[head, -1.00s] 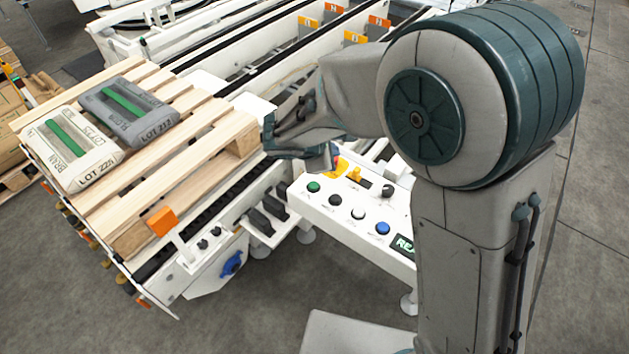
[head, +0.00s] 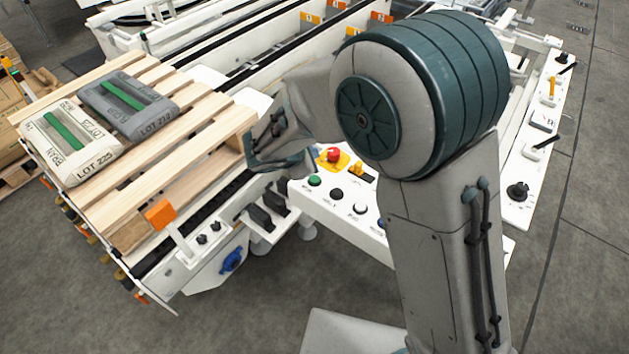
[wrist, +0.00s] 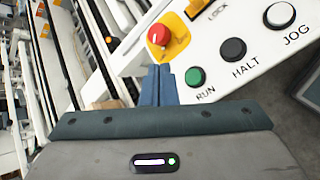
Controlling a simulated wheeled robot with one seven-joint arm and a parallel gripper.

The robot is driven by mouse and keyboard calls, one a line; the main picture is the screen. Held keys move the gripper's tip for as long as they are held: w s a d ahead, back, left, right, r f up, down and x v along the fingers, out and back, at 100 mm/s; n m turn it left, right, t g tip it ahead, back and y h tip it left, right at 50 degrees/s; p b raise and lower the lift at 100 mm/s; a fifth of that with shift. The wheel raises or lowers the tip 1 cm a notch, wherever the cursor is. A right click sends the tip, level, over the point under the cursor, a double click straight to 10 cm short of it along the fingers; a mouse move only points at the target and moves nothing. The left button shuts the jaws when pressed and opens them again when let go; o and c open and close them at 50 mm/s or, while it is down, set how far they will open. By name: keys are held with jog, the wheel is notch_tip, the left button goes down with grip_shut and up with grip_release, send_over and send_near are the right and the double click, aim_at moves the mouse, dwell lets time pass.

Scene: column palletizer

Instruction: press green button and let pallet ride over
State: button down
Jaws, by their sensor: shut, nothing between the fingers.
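The green button (head: 314,180), labelled RUN, sits at the left end of a white control panel (head: 335,207). In the wrist view the green button (wrist: 195,77) lies just right of my gripper's fingertips (wrist: 159,72), which are shut and empty. The fingertips are apart from the button in that picture; their height over the panel is hard to tell. In the head view my gripper (head: 252,162) is left of and above the button. The wooden pallet (head: 190,165) rests on the conveyor at left, carrying a grey bag (head: 130,105) and a white bag (head: 70,143).
A red emergency knob (wrist: 157,35) on a yellow plate is close to the fingertips. The black HALT button (wrist: 233,49) and white JOG button (wrist: 279,15) are to the right of RUN. An orange sensor (head: 160,213) stands by the pallet's near corner.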

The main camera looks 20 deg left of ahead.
jog(key=b, duration=0.4)
send_over(312, 181)
notch_tip(312, 181, down, 5)
jog(key=shift+s+f, duration=0.1)
jog(key=shift+f, duration=0.55)
jog(key=shift+b, duration=0.35)
dwell(0.9)
jog(key=shift+f+b, duration=0.45)
jog(key=shift+b, duration=0.05)
